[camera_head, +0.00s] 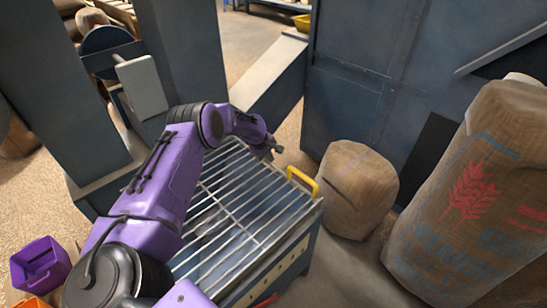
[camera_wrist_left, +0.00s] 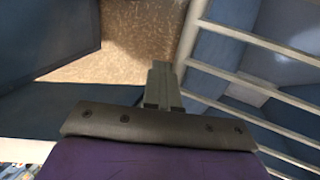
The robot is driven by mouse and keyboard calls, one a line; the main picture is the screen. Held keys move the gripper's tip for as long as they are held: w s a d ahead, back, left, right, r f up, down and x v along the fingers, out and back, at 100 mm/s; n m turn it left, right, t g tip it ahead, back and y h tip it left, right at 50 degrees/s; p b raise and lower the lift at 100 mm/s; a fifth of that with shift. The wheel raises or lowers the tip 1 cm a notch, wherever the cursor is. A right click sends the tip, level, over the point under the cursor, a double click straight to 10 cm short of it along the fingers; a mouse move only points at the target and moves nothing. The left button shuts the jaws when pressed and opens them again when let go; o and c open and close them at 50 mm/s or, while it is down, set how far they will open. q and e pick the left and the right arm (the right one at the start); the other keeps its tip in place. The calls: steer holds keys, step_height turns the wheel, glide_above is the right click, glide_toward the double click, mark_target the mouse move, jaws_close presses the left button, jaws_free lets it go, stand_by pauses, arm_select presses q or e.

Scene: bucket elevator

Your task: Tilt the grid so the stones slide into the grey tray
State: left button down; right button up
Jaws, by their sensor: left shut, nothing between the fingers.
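The grid (camera_head: 236,232) is a rack of parallel metal bars on top of a blue-grey box, with a yellow handle (camera_head: 303,181) at its right edge. My left arm reaches over the grid's left part and hides some of it. My left gripper (camera_head: 277,149) is shut and empty, above the far end of the grid and apart from the handle. In the left wrist view, its closed fingers (camera_wrist_left: 160,75) show beside the grid bars (camera_wrist_left: 262,88). I can make out no stones on the visible bars and cannot identify the grey tray. My right gripper is out of view.
A squat sack (camera_head: 356,190) and a large sack with a red wheat print (camera_head: 478,195) stand to the right. Blue metal machinery (camera_head: 385,85) rises behind. A purple bin (camera_head: 40,264) sits at lower left. Tan speckled floor (camera_head: 45,200) shows at left.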

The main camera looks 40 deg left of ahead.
arm_select(q)
steer(key=shift+s+a+f, duration=0.4)
steer(key=shift+a, duration=0.05)
steer(key=shift+d+r, duration=0.1)
steer(key=shift+r, duration=0.1)
steer(key=r+p, duration=0.2)
steer(key=r, duration=0.1)
steer(key=r+p, duration=0.2)
steer(key=shift+w+r, duration=0.15)
steer(key=shift+w, duration=0.1)
step_height(320, 180, up, 9)
steer(key=shift+d, duration=0.35)
